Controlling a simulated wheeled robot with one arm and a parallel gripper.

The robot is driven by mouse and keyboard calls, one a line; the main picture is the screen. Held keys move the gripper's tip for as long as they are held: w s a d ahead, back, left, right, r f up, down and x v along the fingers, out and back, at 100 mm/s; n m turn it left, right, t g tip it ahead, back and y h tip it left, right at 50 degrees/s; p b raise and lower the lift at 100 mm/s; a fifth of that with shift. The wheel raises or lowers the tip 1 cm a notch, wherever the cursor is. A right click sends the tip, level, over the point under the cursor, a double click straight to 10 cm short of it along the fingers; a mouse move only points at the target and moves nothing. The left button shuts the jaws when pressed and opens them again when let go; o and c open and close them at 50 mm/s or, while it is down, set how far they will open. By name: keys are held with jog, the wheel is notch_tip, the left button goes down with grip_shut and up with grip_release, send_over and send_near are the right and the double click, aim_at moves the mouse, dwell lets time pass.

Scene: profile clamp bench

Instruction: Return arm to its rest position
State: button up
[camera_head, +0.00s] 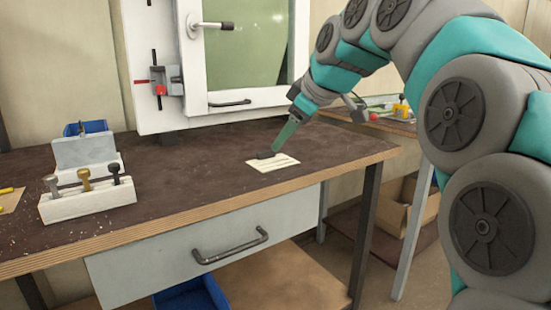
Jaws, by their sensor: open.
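My arm, in grey and teal, reaches in from the right and arches over the bench (215,180). Its end points down to the left. My gripper (297,117) is open above the right part of the bench top. A slim green piece (287,134) with a dark block (265,155) at its lower end shows just below it. The block rests on or just above a pale sheet with dark lines (273,164). I cannot tell whether my gripper touches the green piece.
A white-framed window unit (155,115) with handles stands at the back. A pale block with several knobs (90,198) and a blue bin (86,128) are at the left. A drawer (205,235) is below. A second table (395,124) with small items stands behind my arm.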

jog(key=s+d+f+m+g+h, duration=0.1)
jog(key=s+d+f+m, duration=0.3)
jog(key=s+f, duration=0.7)
jog(key=s+d+f+m+g+h, duration=0.2)
jog(key=s+d+f+m+g, duration=0.2)
jog(key=s+f, duration=0.8)
jog(key=s+d+f+m+g+h, duration=0.1)
jog(key=s+d+f+m+g, duration=0.2)
jog(key=s+f, duration=0.9)
jog(key=s+d+m, duration=0.1)
jog(key=s, duration=0.2)
jog(key=shift+d+m+h, duration=0.3)
jog(key=shift+m+h, duration=0.1)
